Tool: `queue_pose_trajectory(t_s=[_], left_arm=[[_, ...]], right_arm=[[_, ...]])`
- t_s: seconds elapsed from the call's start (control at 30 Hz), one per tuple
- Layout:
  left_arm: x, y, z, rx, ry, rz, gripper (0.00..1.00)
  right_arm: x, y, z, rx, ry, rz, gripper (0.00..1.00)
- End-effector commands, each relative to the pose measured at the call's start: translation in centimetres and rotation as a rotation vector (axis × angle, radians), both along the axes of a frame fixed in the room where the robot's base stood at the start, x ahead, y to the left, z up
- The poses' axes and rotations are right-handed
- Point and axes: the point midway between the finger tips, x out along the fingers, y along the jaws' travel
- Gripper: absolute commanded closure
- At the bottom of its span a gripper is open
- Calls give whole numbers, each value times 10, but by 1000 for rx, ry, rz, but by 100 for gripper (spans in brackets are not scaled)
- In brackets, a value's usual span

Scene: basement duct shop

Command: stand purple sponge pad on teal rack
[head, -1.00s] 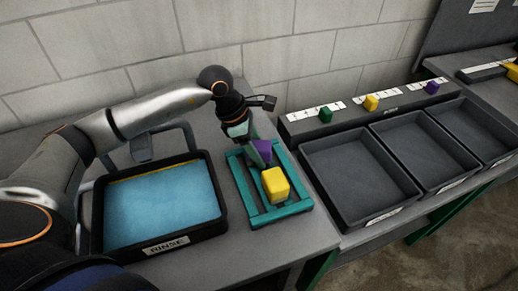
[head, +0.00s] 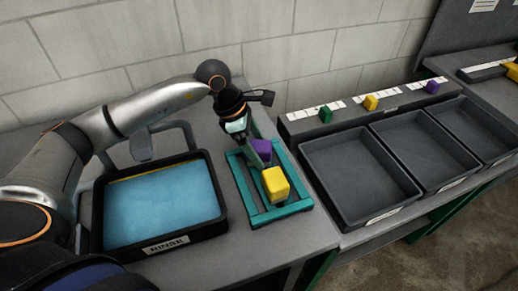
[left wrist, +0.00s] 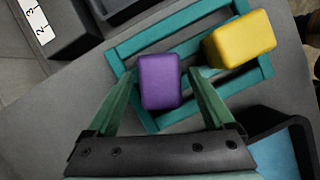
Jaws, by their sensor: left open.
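The purple sponge pad (head: 263,146) stands on the teal rack (head: 284,211), behind the yellow pad. In the left wrist view the purple pad (left wrist: 160,82) sits between the two fingertips of my left gripper (left wrist: 163,73), over the slats of the teal rack (left wrist: 190,38). The left gripper (head: 258,156) is open, with its fingers low at the rack beside the pad. Gaps show between the fingers and the pad. The pad's lower end is hard to see. My right gripper is not in view.
A yellow pad (head: 275,184) stands on the rack close in front of the purple one. The black RINSE tub (head: 219,222) with blue water is left of the rack. Empty grey trays (head: 312,158) stand to the right, below a ledge with small green, yellow and purple blocks.

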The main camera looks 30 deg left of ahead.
Motion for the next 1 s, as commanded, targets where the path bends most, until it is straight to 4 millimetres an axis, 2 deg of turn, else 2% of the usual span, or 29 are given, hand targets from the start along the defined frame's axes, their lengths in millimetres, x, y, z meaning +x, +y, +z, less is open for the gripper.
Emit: queue_pose_trajectory(t_s=[0.3, 0.5, 0.7, 1.0], left_arm=[[-11, 25, 63, 2, -6, 1, 13], [-16, 36, 91, 1, -2, 1, 13], [-19, 39, 101, 0, -1, 0, 13], [-19, 39, 101, 0, 0, 0, 13]], right_arm=[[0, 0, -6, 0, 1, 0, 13], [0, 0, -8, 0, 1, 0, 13], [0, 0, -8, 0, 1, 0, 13], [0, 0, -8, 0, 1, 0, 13]])
